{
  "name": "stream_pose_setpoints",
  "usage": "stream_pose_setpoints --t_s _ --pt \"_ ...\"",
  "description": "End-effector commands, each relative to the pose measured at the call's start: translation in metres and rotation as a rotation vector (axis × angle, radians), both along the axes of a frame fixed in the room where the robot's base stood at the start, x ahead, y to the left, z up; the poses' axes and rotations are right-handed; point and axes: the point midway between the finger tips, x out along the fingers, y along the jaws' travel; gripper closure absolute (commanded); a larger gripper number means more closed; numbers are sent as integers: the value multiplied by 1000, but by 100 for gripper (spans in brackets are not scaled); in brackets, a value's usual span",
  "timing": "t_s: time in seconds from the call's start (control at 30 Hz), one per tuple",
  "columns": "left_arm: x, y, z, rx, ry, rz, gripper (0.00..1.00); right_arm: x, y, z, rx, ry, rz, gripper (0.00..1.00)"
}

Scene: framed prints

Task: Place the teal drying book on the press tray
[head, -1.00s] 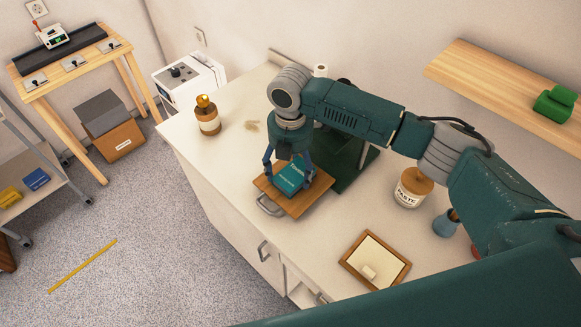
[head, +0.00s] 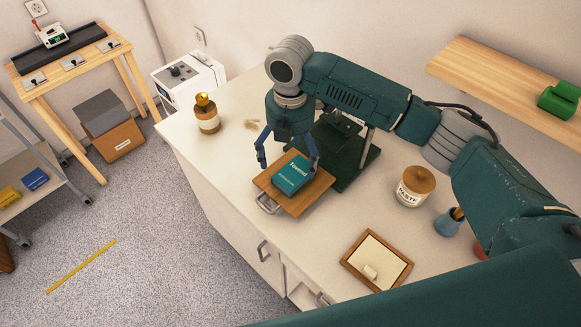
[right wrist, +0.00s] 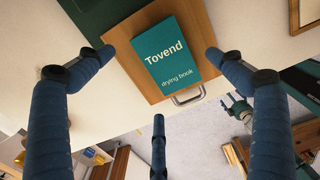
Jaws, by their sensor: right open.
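The teal drying book (head: 294,173) lies flat on the wooden press tray (head: 268,187), which rests on the white counter. The right wrist view shows the same teal book (right wrist: 166,55), with its printed cover facing up, on the tray (right wrist: 124,48). My right gripper (head: 288,168) is open and empty above the tray, its blue fingers spread on either side of the book and apart from it. My left gripper does not show in the head view.
A dark green press (head: 350,165) stands right behind the tray. A brown bottle (head: 207,114) is at the left. A paste jar (head: 414,187), a blue cup (head: 448,223) and a wooden-framed board (head: 376,260) are at the right. A wooden shelf (head: 490,83) juts from the wall.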

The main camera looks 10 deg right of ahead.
Motion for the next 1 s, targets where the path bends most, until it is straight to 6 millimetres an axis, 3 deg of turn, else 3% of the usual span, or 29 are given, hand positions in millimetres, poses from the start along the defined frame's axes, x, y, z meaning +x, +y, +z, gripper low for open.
stream_pose_setpoints --t_s 0.2,0.4,1.0 --pt "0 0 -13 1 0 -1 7 1 0 44 1 -3 -1 7" --pt "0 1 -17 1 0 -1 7 0 0 67 0 0 -1 7" --pt "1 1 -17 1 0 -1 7 0 0 72 -1 1 -1 7"
